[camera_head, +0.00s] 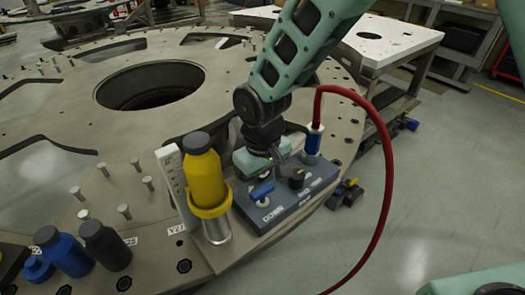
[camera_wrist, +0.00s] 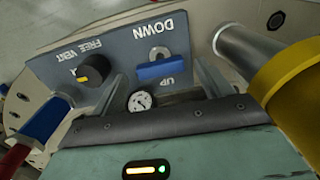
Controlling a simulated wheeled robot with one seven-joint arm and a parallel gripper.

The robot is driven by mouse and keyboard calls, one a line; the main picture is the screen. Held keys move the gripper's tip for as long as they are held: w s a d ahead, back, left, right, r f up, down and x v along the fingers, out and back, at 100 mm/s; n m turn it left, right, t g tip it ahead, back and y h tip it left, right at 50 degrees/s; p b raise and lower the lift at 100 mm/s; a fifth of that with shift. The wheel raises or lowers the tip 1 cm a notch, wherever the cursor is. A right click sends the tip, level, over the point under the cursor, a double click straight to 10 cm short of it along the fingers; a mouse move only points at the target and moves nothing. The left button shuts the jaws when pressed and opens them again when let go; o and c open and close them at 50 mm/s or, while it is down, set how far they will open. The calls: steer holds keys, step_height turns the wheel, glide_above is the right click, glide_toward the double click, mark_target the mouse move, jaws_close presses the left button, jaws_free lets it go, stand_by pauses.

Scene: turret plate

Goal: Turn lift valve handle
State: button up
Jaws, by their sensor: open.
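The lift valve handle is a blue bar (camera_head: 262,191) on a grey control box (camera_head: 290,208) at the plate's edge. In the wrist view the blue handle (camera_wrist: 162,71) lies crosswise between the "DOWN" and "UP" labels, on a silver pivot. My gripper (camera_head: 279,153) is open and empty over the rear of the box, behind the handle in the head view. In the wrist view the fingers of my gripper (camera_wrist: 163,82) point toward the box, one on each side of the handle. No contact with the handle shows.
A black knob (camera_head: 297,179) labelled "FREE VENT" sits beside the handle. A blue connector (camera_head: 313,141) with a red hose (camera_head: 385,150) stands at the box's right. A yellow bottle (camera_head: 205,178) in a holder stands close on the left. A gauge (camera_wrist: 140,101) is near the fingers.

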mark_target(263, 190)
step_height(263, 190, up, 16)
steer(key=b, duration=0.1)
steer(key=shift+r+b, duration=0.15)
steer(key=shift+b, duration=0.2)
steer(key=s+d+f, duration=0.3)
steer(key=s+d, duration=0.2)
steer(key=s, duration=0.4)
steer(key=s+d+f+n, duration=0.1)
steer(key=s+d+f, duration=0.2)
steer(key=s, duration=0.6)
steer(key=shift+d+f+y, duration=0.15)
steer(key=shift+d+y, duration=0.15)
steer(key=shift+d, duration=0.85)
